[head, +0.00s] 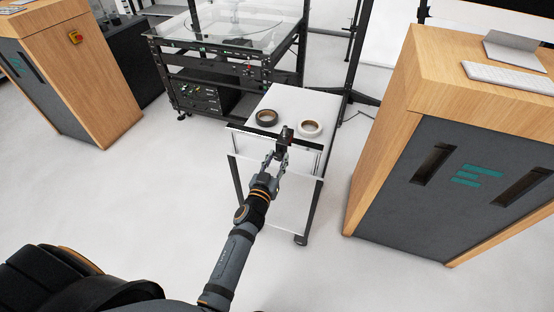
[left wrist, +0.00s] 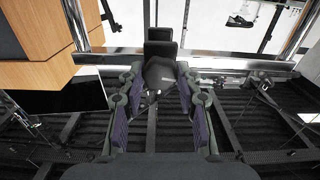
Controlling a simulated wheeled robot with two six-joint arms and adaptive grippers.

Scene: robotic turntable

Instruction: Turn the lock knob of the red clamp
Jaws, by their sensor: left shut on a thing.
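My left gripper (head: 281,156) reaches out in front of the small white-topped cart, pointing away from me. Its fingers are shut on a dark block-like part (head: 286,137), which stands up at the front side of the cart in the head view. In the left wrist view the dark part (left wrist: 160,62) sits between the fingertips of my left gripper (left wrist: 158,95), with a rounded lower portion. A small red spot (head: 250,68) shows on the turntable frame behind; it is too small to tell whether it is the red clamp. No knob can be made out clearly. My right gripper is out of view.
The cart top (head: 300,100) bears a dark tape roll (head: 267,117) and a white tape roll (head: 309,129). The glass-topped turntable frame (head: 215,65) stands behind. Wooden cabinets stand at left (head: 85,65) and right (head: 400,100). The floor at left is clear.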

